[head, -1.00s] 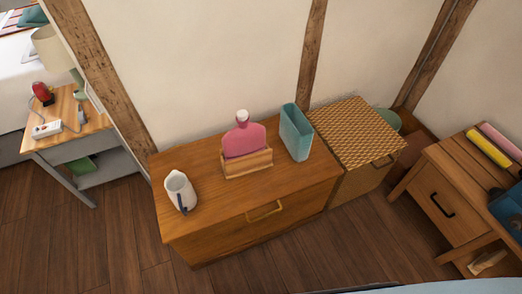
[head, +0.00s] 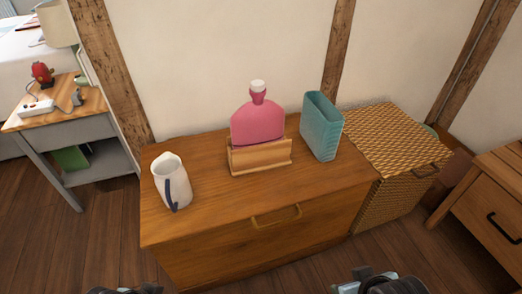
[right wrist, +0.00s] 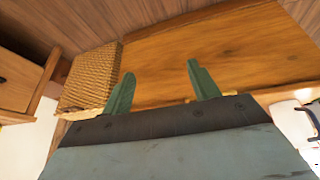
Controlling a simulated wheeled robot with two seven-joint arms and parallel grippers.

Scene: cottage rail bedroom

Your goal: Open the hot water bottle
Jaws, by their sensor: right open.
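A pink hot water bottle (head: 258,122) stands upright in a wooden holder (head: 260,157) on the wooden chest (head: 210,208). Its white cap (head: 258,86) is on the neck. The lower part of the bottle is hidden by the holder. My right gripper (right wrist: 157,82) is open and empty in the right wrist view, with its two green fingers apart, in front of the chest. In the head view, parts of both my arms show at the bottom edge, well short of the bottle. The left gripper's fingers do not show.
A white jug (head: 171,182) with a blue handle stands left of the holder. A teal container (head: 322,127) stands right of it. A wicker basket (head: 396,140) adjoins the chest. The chest's front top is clear. A wooden cabinet (head: 487,205) stands at right.

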